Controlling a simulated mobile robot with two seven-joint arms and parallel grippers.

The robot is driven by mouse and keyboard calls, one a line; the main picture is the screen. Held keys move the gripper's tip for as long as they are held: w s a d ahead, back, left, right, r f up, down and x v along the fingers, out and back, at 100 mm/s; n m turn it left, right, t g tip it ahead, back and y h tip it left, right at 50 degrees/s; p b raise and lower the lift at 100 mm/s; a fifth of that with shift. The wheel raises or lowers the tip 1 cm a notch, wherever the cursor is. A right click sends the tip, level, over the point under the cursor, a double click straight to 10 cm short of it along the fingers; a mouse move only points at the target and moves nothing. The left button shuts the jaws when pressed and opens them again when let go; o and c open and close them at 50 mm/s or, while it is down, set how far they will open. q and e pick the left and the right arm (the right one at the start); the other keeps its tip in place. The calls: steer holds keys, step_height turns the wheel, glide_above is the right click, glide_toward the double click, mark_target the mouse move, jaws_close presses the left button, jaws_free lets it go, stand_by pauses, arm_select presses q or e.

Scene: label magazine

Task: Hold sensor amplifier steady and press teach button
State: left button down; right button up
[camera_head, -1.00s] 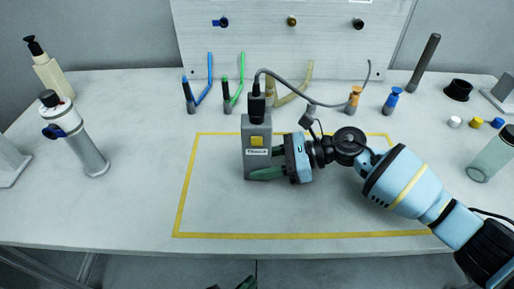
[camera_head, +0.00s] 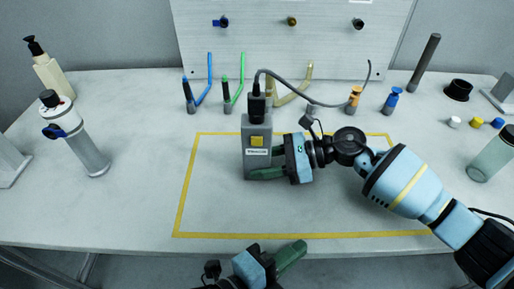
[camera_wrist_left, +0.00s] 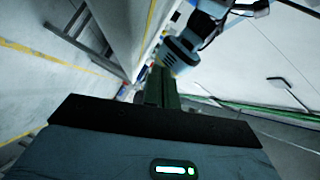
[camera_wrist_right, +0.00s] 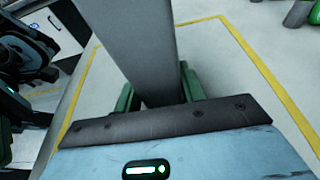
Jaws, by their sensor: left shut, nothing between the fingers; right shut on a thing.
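The sensor amplifier (camera_head: 257,150) is an upright grey box with a yellow button (camera_head: 257,141) and a label below it on its front. A black plug with a grey cable is in its top. My right gripper (camera_head: 267,173) is shut on the amplifier's lower part from the right; the grey body (camera_wrist_right: 145,45) stands between the green fingers in the right wrist view. My left gripper (camera_head: 298,250) is shut and empty at the table's front edge, below and apart from the amplifier. Its closed green fingers (camera_wrist_left: 161,88) show in the left wrist view.
A yellow outline (camera_head: 300,236) marks the table around the amplifier; its front area is bare. Hooked blue, green and tan tools stand behind, with orange and blue pegs (camera_head: 391,100) to the right. A grey cylinder (camera_head: 80,140) stands left, a clear bottle (camera_head: 490,155) right.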

mark_target(257, 141)
arm_select(q)
steer(key=w+a+r+n+t+h, duration=0.1)
steer(key=w+a+r+n+t, duration=0.2)
steer(key=a+r+n, duration=0.4)
steer(key=shift+w+a+r+n+t, duration=0.2)
steer(key=shift+w+r+n+t, duration=0.2)
steer(key=shift+w+r+n, duration=0.4)
steer(key=shift+w+r, duration=0.1)
steer(key=shift+w, duration=0.1)
steer(key=w, duration=0.8)
steer(key=shift+w, duration=0.3)
stand_by(1.1)
steer(key=shift+w, duration=0.45)
